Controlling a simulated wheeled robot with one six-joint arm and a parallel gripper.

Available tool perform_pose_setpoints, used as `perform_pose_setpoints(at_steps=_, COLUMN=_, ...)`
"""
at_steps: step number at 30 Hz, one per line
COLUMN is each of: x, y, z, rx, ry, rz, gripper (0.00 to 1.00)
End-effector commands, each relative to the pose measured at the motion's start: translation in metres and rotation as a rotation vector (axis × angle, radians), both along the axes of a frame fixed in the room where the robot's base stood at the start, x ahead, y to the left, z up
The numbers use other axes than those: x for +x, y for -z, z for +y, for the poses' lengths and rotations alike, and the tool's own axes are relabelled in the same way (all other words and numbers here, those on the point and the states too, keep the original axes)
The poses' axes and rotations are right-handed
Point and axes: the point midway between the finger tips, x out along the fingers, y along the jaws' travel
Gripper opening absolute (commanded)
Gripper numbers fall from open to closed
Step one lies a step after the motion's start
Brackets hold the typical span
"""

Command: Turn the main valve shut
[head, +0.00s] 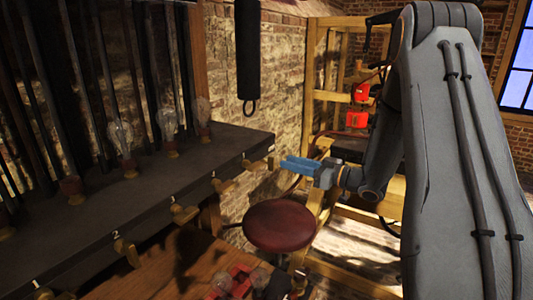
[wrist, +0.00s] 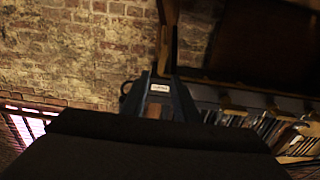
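Several brass fittings with small handles line the front edge of a dark shelf in the head view. The rightmost fitting (head: 258,163) is nearest my gripper. I cannot tell which fitting, if any, is the main valve. My gripper (head: 290,164) has blue fingers pointing left, just right of that fitting, with a small apparent gap between them. In the wrist view my gripper (wrist: 160,84) is dark, with a small white label showing around its fingertips.
Glass bulbs (head: 168,122) stand on the dark shelf (head: 150,180). A round dark red stool seat (head: 280,226) is below my gripper. A wooden bench (head: 170,268) with red items is at the bottom. A wooden frame (head: 312,75) with red objects stands behind, before a brick wall.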

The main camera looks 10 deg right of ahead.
Motion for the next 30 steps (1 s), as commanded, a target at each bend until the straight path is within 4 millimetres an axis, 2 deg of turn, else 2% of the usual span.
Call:
perform_pose_setpoints(at_steps=9, x=0.029, y=-0.002, z=0.041, rx=0.0, ry=-0.02, rz=0.0, gripper=0.27)
perform_pose_setpoints(at_steps=15, x=0.047, y=-0.001, z=0.059, rx=-0.001, ry=-0.019, rz=0.001, gripper=0.27)
perform_pose_setpoints(at_steps=27, x=0.055, y=0.0, z=0.063, rx=0.0, ry=-0.013, rz=0.0, gripper=0.27)
perform_pose_setpoints(at_steps=28, x=0.055, y=0.0, z=0.062, rx=0.0, ry=-0.013, rz=0.0, gripper=0.26)
perform_pose_setpoints(at_steps=30, x=0.055, y=0.0, z=0.062, rx=0.0, ry=-0.012, rz=0.0, gripper=0.14)
